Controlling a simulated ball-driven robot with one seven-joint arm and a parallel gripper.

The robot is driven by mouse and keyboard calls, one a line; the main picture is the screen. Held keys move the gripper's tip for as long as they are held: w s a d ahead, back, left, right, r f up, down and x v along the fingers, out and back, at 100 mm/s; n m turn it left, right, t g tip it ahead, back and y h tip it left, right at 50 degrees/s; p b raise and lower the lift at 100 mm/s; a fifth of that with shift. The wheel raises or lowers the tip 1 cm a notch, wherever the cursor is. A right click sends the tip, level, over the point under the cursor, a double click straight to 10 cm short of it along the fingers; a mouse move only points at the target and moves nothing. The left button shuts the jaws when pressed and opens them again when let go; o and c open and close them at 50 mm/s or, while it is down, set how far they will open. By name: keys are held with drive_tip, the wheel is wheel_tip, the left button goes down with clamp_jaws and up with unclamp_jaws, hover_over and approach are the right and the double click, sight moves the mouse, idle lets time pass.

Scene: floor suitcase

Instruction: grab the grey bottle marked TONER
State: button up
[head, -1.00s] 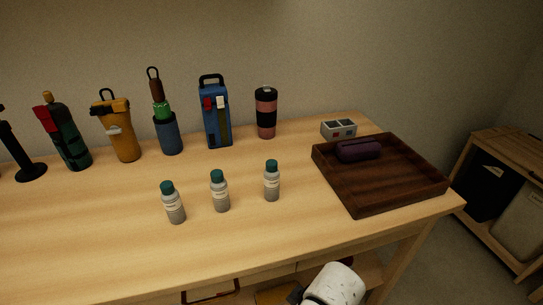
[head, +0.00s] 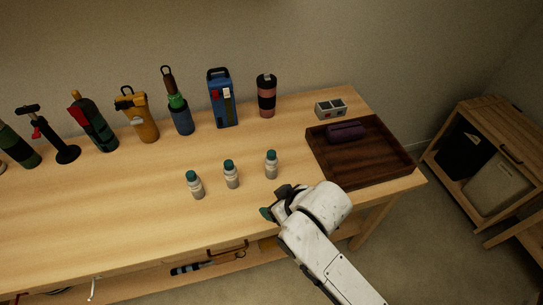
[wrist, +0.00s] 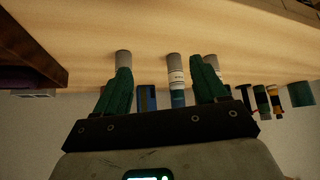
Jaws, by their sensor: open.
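Three similar grey bottles with teal caps stand upright in a loose row on the table: a left one (head: 195,186), a middle one (head: 231,175) and a right one (head: 271,165). Their label print is too small to read, so I cannot tell which is marked TONER. My gripper (head: 276,202) is open and empty, near the table's front edge, in front of the right bottle. In the upside-down wrist view, the middle bottle (wrist: 177,78) shows between the green fingers (wrist: 161,68), beyond them; the other two are partly hidden behind the fingers.
A dark wooden tray (head: 380,170) holding a purple case (head: 346,133) sits right of the bottles. A two-part grey box (head: 331,108), a pink tumbler (head: 266,96), a blue flask carrier (head: 222,100) and several other items line the back. The table left of the bottles is clear.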

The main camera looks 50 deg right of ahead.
sight(274, 165)
drive_tip(key=w+d+f+m+t+h, duration=0.1)
drive_tip(key=w+d, duration=0.1)
drive_tip(key=d, duration=0.1)
drive_tip(key=w+d+f+m+t+h, duration=0.1)
drive_tip(key=w+d+t, duration=0.1)
drive_tip(key=w+d, duration=0.1)
drive_tip(key=w+d+f+m+t+h, duration=0.1)
drive_tip(key=w+d+t+h, duration=0.1)
drive_tip(key=w+d, duration=0.1)
drive_tip(key=shift+w+d+f, duration=0.15)
drive_tip(key=shift+w+d, duration=0.1)
drive_tip(key=shift+d, duration=0.4)
drive_tip(key=shift+f+p+x, duration=0.2)
drive_tip(key=shift+p+x, duration=0.2)
drive_tip(key=shift+x, duration=2.15)
drive_tip(key=shift+s+d, duration=0.15)
drive_tip(key=c, duration=1)
drive_tip(key=shift+c, duration=0.5)
drive_tip(key=shift+r, duration=0.1)
